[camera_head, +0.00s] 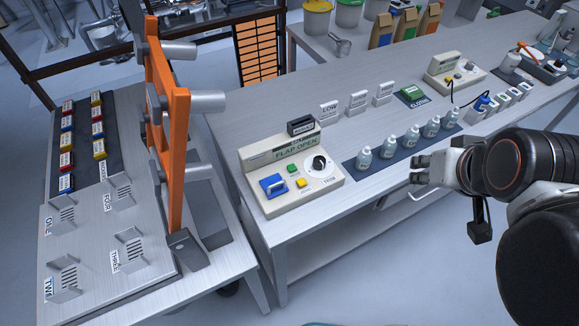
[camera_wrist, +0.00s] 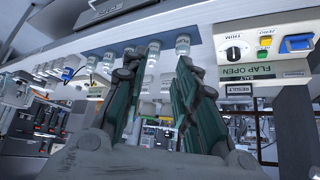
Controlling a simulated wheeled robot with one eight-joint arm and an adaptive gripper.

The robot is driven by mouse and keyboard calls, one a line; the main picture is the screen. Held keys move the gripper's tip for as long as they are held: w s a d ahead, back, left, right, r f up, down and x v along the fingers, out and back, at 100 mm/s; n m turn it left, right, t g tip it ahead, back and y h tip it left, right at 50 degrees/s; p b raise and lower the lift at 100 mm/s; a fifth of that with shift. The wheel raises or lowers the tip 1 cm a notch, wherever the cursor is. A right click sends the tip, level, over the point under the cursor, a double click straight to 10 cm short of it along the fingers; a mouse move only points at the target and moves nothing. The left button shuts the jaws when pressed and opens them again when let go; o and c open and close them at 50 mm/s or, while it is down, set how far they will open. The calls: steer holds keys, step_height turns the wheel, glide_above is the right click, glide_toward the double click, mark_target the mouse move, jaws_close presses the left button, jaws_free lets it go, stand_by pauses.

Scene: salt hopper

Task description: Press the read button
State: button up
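A cream meter box (camera_head: 256,158) stands at the near left end of the bench, its display reading FLAP OPEN. On its top are a green button (camera_head: 291,168), a yellow button (camera_head: 301,183), a black TRIM knob (camera_head: 319,162) and a blue flap (camera_head: 273,186). The box also shows upside down at the right of the wrist view (camera_wrist: 232,60). My gripper (camera_head: 420,170) is right of the box, apart from it, at the bench's front edge. In the wrist view its fingers (camera_wrist: 157,70) are spread and empty.
Several white bottles (camera_head: 388,147) stand on a dark mat between the box and my gripper. Behind them are LOW-type signs (camera_head: 329,110) and a green block (camera_head: 411,94). A second instrument (camera_head: 447,66) stands farther back. An orange frame (camera_head: 180,150) rises on the left table.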

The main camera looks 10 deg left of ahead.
jaws_close()
stand_by(1.3)
